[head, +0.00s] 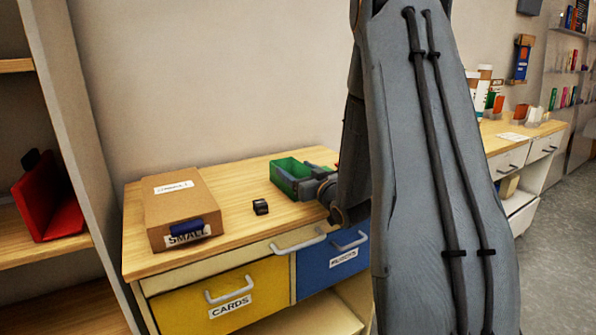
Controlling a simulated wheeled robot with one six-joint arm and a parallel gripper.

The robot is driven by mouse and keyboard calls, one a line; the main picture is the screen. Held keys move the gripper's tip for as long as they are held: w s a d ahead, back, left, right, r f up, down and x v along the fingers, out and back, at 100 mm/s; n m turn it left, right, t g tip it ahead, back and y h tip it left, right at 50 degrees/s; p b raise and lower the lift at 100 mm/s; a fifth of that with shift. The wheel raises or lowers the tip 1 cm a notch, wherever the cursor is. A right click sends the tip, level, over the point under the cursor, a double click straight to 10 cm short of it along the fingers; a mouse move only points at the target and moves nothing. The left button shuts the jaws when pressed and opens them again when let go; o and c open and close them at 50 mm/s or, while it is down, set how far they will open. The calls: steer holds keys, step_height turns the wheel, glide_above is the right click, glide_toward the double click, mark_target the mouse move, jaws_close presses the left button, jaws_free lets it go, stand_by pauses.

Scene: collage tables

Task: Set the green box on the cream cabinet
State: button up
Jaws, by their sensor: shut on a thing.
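The green box (286,168) is an open-topped bin at the back right of the cream cabinet's wooden top. My gripper (308,180) is shut on the right side of the green box. The box looks upright and is on or just above the top; I cannot tell whether it touches. The cream cabinet (262,252) has a wooden top, a yellow drawer labelled CARDS and a blue drawer. My arm hides the cabinet's right end and part of the gripper.
A cardboard box (172,213) with a SMALL label stands on the cabinet's left part. A small black object (261,207) lies between it and the green box. A shelf at left holds a red object (46,200). Another desk (515,133) with cups stands at right.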

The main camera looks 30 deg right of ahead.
steer(key=shift+f, duration=0.1)
steer(key=o, duration=1.1)
steer(key=s, duration=1.2)
steer(key=shift+d+b, duration=0.2)
steer(key=shift+b, duration=0.2)
